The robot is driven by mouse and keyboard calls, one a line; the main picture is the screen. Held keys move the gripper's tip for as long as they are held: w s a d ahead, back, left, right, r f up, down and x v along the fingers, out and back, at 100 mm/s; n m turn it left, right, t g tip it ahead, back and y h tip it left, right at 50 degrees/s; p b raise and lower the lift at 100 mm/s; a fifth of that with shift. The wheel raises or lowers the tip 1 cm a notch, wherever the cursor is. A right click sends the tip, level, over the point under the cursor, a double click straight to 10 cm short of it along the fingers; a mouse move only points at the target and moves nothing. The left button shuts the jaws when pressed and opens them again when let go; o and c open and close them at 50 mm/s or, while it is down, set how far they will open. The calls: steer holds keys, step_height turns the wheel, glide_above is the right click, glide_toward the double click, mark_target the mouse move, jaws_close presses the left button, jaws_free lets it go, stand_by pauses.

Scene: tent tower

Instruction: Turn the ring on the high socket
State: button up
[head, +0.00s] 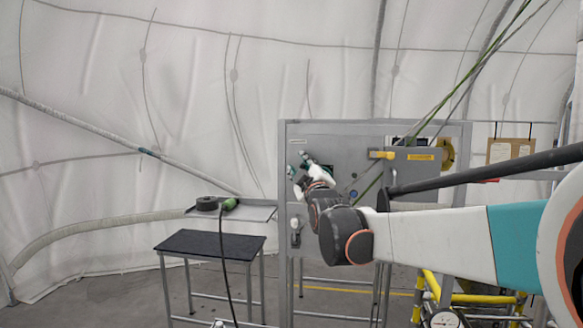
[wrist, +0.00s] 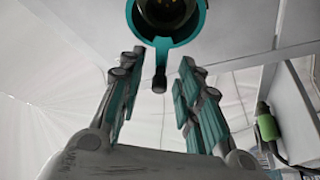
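The teal ring (wrist: 200,28) shows at the top of the wrist view, around a dark round socket (wrist: 165,10). A short dark lever (wrist: 160,78) hangs from the ring. My gripper (wrist: 160,60) is open, with one finger on each side of the lever. I see clear gaps between the lever and both fingers, and nothing is held. In the head view my gripper (head: 297,163) is at the upper left part of the grey panel (head: 340,140). The ring and socket cannot be made out there behind the gripper.
A green plug (head: 230,204) with a black cable lies on a grey shelf (head: 262,213) left of the panel, beside a dark coil (head: 206,203). A dark-topped table (head: 210,245) stands below.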

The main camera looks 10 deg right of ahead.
jaws_close()
steer(key=shift+m, duration=0.3)
steer(key=shift+s+d+r+m+h+b, duration=0.45)
steer(key=shift+d+m+h+b, duration=0.75)
steer(key=shift+m, duration=1.65)
steer(key=shift+s+d+r+m+h+b, duration=0.25)
steer(key=shift+d+r+m+h+b, duration=0.3)
steer(key=shift+m+h, duration=1.8)
steer(key=shift+s+d+r+m+h+b, duration=0.35)
steer(key=shift+d+r+m+h+b, duration=0.45)
steer(key=shift+m, duration=2.6)
steer(key=shift+f+h, duration=0.2)
steer(key=shift+h, duration=0.15)
